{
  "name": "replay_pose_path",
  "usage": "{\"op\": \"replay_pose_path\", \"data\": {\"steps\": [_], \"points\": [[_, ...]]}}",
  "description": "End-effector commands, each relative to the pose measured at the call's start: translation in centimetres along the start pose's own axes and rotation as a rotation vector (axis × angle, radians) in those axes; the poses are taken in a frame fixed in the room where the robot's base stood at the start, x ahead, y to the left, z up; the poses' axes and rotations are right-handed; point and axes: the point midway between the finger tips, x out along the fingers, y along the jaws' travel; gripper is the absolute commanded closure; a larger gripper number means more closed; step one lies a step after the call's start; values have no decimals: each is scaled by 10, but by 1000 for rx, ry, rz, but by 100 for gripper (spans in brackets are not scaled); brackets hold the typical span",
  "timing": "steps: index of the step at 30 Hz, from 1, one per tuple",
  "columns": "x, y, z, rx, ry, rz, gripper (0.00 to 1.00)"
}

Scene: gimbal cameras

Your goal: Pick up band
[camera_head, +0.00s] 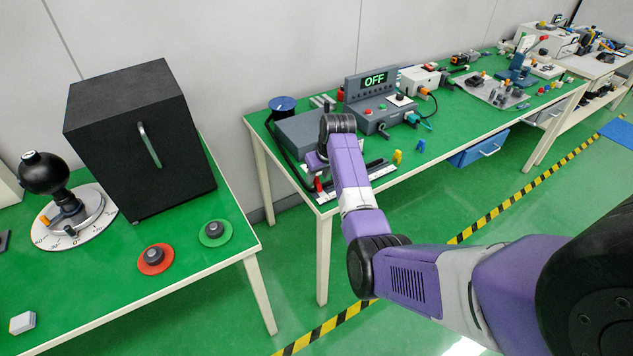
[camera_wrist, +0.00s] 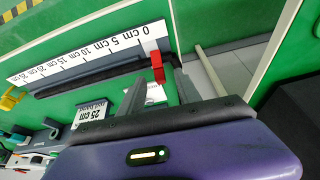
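A long dark strip (camera_wrist: 85,79), which may be the band, lies along a white centimetre ruler (camera_wrist: 90,52) on the green table. It also shows in the head view (camera_head: 377,166). A red upright piece (camera_wrist: 157,68) stands at the ruler's 0 cm end, by the strip's end. My gripper (camera_wrist: 160,88) is over this end, its two grey fingers apart with the red piece seen between them. Nothing shows held. In the head view my arm hides most of the gripper (camera_head: 316,168), and contact with the strip cannot be told.
A small "25 cm" card (camera_wrist: 92,112) lies beside the strip. A grey console reading OFF (camera_head: 374,88) and a flat grey box (camera_head: 300,132) stand behind. Small yellow pieces (camera_head: 397,157) lie to the right. The table's front edge is close to the ruler.

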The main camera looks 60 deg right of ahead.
Motion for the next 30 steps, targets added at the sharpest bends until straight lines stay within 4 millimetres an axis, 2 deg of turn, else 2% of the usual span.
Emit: {"op": "replay_pose_path", "data": {"steps": [4,12,18,30], "points": [[13,0,0,0,-1,0,60],[15,0,0,0,1,1,60],[15,0,0,0,1,0,99],[13,0,-1,0,1,0,100]]}}
